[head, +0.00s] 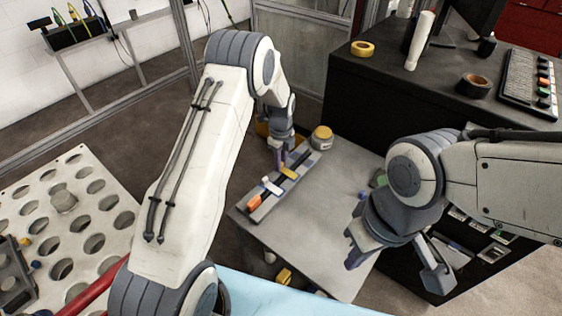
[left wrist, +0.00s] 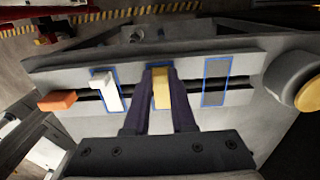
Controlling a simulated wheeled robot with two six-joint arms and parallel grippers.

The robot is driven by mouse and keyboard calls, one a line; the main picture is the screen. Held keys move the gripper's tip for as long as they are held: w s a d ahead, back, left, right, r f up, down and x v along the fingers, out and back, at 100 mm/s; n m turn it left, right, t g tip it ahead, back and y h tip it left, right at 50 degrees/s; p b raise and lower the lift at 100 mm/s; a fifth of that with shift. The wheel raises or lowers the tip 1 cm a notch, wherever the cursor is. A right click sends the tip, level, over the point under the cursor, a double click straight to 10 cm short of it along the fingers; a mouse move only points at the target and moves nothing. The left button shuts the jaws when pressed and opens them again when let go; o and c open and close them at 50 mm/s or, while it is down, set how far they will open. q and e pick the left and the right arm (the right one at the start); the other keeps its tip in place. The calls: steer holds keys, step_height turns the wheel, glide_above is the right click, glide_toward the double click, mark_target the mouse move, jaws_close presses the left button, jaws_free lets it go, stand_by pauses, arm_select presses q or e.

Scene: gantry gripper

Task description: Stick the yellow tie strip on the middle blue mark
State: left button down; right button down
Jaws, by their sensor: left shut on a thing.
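The yellow tie strip (left wrist: 161,90) is between the fingers of my left gripper (left wrist: 160,98), which is shut on it. It also shows in the head view (head: 289,172). In the left wrist view the strip lies over the middle blue mark (left wrist: 150,68), whose outline shows around its upper end. I cannot tell whether it touches the grey bar (left wrist: 50,77). A white strip (left wrist: 106,90) lies across the left mark. The right blue mark (left wrist: 216,82) is bare. My right gripper (head: 397,262) is open and empty at the table's right side.
An orange piece (left wrist: 57,101) sits at the bar's left end. A jar with a yellow lid (head: 322,138) stands close to the bar's other end. The grey table (head: 325,215) is mostly clear to the right of the bar. A dark cabinet (head: 400,100) rises behind it.

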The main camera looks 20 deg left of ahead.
arm_select(q)
steer(key=shift+f, duration=0.1)
steer(key=shift+c, duration=1)
jaws_free()
steer(key=shift+r+p, duration=2.5)
steer(key=shift+r, duration=1)
